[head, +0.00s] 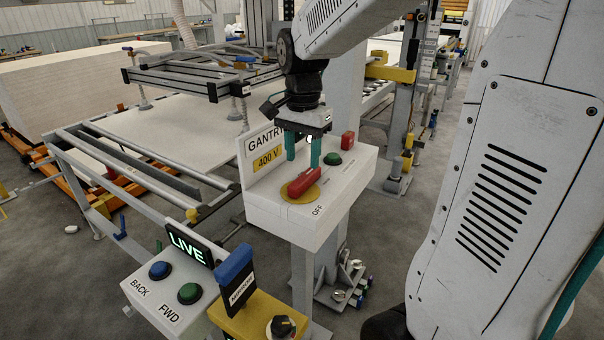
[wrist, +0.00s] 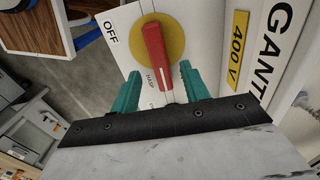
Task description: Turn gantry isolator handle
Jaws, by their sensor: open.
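The isolator handle (head: 304,181) is a red bar on a round yellow plate (head: 313,196), on the sloped top of a white box (head: 290,215) marked GANTRY and 400 V. In the wrist view the red handle (wrist: 155,58) shows a white line, tilts slightly, and lies away from the OFF label (wrist: 110,34). My gripper (head: 302,158) points down just above and behind the handle. Its teal fingers are apart, with nothing between them in the head view. In the wrist view the fingers (wrist: 157,90) stand either side of the handle's near end; contact cannot be told.
A green button (head: 333,159) and a red block (head: 348,140) sit on the same box, close to my gripper. In front is a panel with a lit LIVE sign (head: 188,247), BACK and FWD buttons, and a blue-topped block (head: 234,266) on a yellow box.

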